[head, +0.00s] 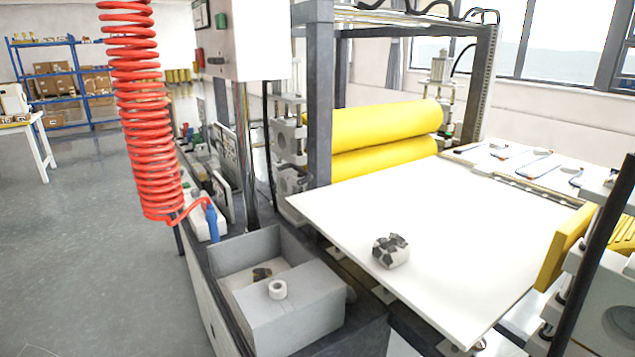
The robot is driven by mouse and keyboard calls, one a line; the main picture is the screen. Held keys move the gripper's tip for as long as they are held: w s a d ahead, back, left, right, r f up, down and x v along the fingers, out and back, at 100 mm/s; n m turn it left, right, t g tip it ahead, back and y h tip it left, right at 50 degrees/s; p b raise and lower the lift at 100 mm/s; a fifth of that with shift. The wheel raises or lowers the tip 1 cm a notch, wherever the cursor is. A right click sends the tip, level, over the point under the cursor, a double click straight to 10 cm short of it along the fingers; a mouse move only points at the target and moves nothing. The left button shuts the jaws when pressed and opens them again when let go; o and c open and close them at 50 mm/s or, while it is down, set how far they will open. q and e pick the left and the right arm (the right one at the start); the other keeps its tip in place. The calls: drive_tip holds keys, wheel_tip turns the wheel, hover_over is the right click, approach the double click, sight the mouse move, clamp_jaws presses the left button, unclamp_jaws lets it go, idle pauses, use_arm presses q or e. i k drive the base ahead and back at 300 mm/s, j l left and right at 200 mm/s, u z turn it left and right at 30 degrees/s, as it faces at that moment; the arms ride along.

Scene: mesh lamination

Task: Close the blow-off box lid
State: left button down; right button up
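The grey blow-off box (301,326) stands at the lower middle, left of the white feed table. Its lid (300,289) appears as a flat grey panel over the near right part, with a pale ring-shaped knob (278,289) on top. The far left part of the box is open, and its inside shows between the raised back wall (246,251) and the panel. A small dark and light piece (262,274) lies inside, partly hidden by the panel. How the lid is joined to the box cannot be told. Neither gripper is in view.
A red coiled hose (140,110) hangs at left, ending in a blue nozzle (212,223) beside the box. Yellow rollers (385,125) stand behind. A grey upright (318,95) rises beyond the box.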

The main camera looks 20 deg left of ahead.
sight(308, 177)
drive_tip(key=k+j+z, duration=0.15)
drive_tip(key=j+z, duration=0.25)
drive_tip(key=k+j+z, duration=0.2)
drive_tip(key=j+z, duration=0.2)
drive_tip(key=k+j+z, duration=0.4)
drive_tip(key=i+l, duration=0.05)
drive_tip(key=i, duration=0.05)
